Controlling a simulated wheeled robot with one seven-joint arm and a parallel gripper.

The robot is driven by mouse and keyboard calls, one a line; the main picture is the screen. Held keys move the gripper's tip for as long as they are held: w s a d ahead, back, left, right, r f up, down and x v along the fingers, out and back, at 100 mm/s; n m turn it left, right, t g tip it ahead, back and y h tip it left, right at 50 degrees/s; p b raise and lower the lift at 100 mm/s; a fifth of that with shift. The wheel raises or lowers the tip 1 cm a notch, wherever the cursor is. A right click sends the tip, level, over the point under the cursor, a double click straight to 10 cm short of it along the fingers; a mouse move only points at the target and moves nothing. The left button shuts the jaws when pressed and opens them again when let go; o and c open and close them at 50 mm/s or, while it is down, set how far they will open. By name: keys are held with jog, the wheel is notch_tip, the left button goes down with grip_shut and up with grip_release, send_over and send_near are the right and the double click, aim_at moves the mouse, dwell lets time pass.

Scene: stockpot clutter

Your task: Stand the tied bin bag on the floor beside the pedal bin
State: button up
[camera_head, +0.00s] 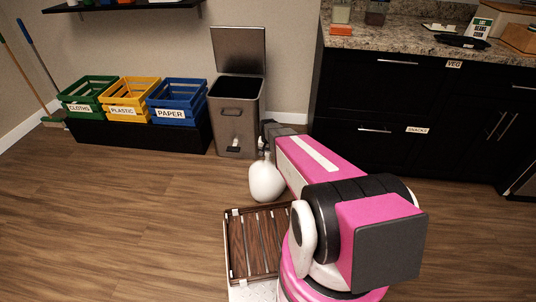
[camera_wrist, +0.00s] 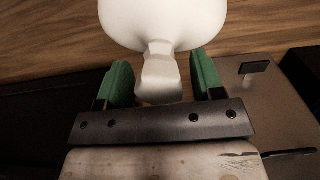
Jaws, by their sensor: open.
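The tied bin bag (camera_head: 266,182) is white, round-bodied and upright, with a narrow neck. It appears to stand on the wooden floor in front of the grey-brown pedal bin (camera_head: 236,135), a little to the right; its contact with the floor is not clear. The bin's lid is raised. My gripper (camera_head: 265,150) is at the bag's neck. In the wrist view, the green fingers of my gripper (camera_wrist: 162,76) are open on either side of the neck of the bag (camera_wrist: 158,60), with gaps showing on both sides.
A brown slatted tray (camera_head: 229,250) lies in front of the bag. Green, yellow and blue crates (camera_head: 178,101) stand on a black bench (camera_head: 150,137) left of the bin. Black cabinets (camera_head: 370,100) stand right. Open floor (camera_head: 110,210) lies at left.

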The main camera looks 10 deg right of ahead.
notch_tip(320, 180, up, 12)
jog(key=shift+f, duration=0.1)
jog(key=s+r+n, duration=0.1)
jog(key=s+r, duration=0.2)
jog(key=s, duration=0.7)
jog(key=s+r+n, duration=0.2)
jog(key=s+r, duration=0.2)
jog(key=s, duration=0.7)
jog(key=shift+s+r+n, duration=0.15)
jog(key=shift+r+n, duration=0.1)
jog(key=shift+n, duration=0.05)
